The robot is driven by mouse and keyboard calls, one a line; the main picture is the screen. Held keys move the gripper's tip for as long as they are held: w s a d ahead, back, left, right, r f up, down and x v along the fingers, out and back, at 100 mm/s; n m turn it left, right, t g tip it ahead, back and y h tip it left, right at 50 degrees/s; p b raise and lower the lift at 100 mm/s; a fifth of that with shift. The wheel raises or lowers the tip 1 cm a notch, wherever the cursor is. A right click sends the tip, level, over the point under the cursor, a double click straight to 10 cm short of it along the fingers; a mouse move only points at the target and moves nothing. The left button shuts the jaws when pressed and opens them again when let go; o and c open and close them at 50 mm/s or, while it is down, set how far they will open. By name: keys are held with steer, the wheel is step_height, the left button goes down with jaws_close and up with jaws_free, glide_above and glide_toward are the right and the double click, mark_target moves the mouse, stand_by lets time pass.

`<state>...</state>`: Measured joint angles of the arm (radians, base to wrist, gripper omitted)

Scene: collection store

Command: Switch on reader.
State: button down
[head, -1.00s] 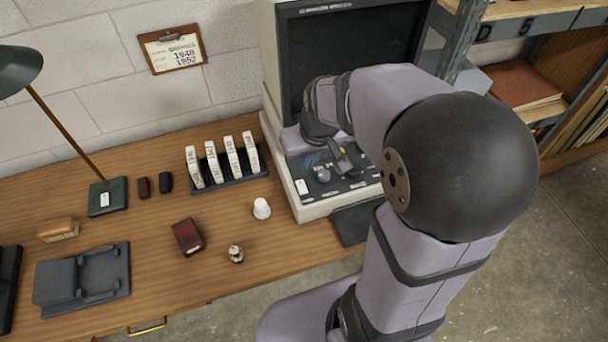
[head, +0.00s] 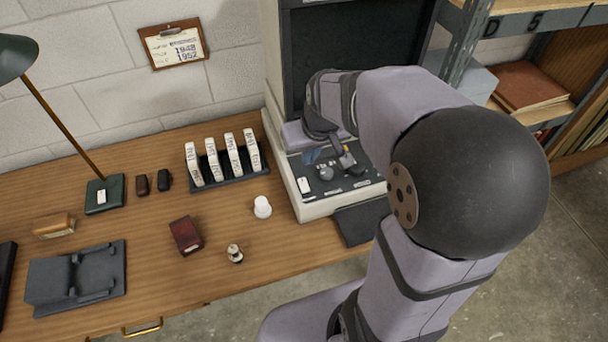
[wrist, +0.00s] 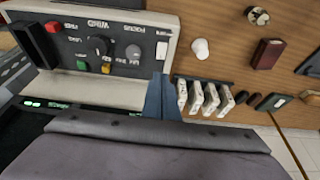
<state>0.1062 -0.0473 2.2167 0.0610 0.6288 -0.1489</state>
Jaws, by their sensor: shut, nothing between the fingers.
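The reader (head: 272,60) is a beige machine with a dark screen (head: 350,55), at the back right of the desk. Its sloping dark control panel (head: 325,180) is partly hidden by my arm. In the wrist view the panel (wrist: 75,48) carries a red button (wrist: 32,19), a green button (wrist: 82,64), black and grey knobs (wrist: 98,46), a yellow part (wrist: 106,68) and a white switch (wrist: 162,50). My gripper (wrist: 162,80) is shut and empty, its fingertips by the panel's edge near the white switch. I cannot tell whether they touch.
A lamp base (head: 104,195) is farther left. A metal shelf (head: 465,60) stands close on the right.

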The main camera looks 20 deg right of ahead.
mark_target(304, 186)
steer(key=x, duration=0.4)
steer(key=p+x, duration=0.1)
steer(key=x, duration=0.7)
steer(key=shift+s+f, duration=0.3)
steer(key=shift+f, duration=0.15)
steer(key=shift+w+r+g+p, duration=0.15)
steer(key=shift+g+p, duration=0.15)
steer(key=shift+p, duration=0.8)
steer(key=shift+f, duration=0.3)
steer(key=shift+s, duration=0.2)
steer(key=shift+s+b, duration=0.4)
steer(key=shift+s, duration=0.3)
steer(key=shift+r, duration=0.1)
